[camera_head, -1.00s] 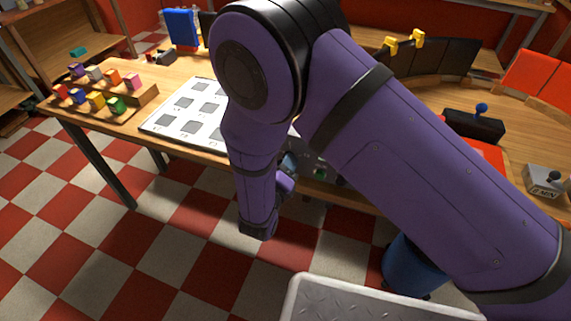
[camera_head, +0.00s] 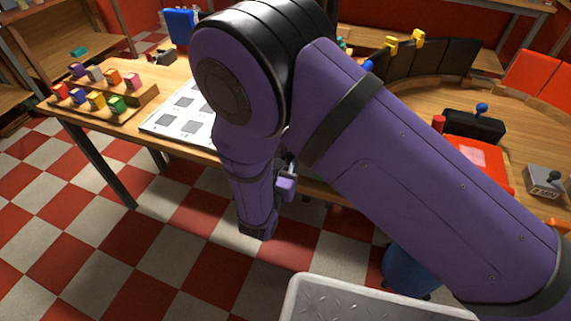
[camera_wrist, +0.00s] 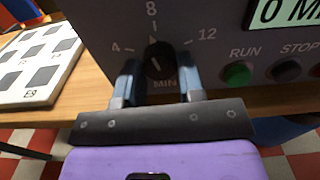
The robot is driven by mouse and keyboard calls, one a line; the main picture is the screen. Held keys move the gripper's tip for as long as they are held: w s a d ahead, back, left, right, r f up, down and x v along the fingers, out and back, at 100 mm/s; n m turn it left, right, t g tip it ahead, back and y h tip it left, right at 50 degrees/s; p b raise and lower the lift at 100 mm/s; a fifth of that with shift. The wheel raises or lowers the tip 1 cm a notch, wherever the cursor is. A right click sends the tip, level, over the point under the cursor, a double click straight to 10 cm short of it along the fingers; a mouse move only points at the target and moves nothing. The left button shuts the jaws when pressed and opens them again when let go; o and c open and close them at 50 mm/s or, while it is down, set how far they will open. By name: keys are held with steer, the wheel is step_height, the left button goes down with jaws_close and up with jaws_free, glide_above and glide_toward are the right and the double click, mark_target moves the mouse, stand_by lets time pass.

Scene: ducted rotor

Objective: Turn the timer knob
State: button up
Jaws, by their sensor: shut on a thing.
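The timer knob (camera_wrist: 159,62) is a dark round knob with a white pointer line. It sits on the dark grey front of a timer box (camera_wrist: 215,25), with the marks 4, 8 and 12 around it and MIN below. The pointer line points up, close to the 8 and slightly left of it. My gripper (camera_wrist: 159,75) has its blue fingers on the left and right sides of the knob and is shut on it. In the head view my arm hides the knob and most of the box.
A green RUN button (camera_wrist: 237,73) and a dark STOP button (camera_wrist: 287,70) sit right of the knob, under a display (camera_wrist: 285,14) reading 0. A white board with grey squares (camera_wrist: 38,58) lies to the left. A red box (camera_head: 482,160) stands on the table.

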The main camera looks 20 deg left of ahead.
steer(key=m, duration=0.4)
steer(key=shift+m, duration=0.3)
steer(key=m, duration=0.3)
steer(key=shift+m, duration=0.4)
steer(key=m, duration=0.4)
steer(key=shift+m, duration=2.1)
steer(key=o, duration=0.9)
steer(key=s, duration=0.7)
steer(key=s+a, duration=0.1)
steer(key=s, duration=0.2)
steer(key=shift+s, duration=0.4)
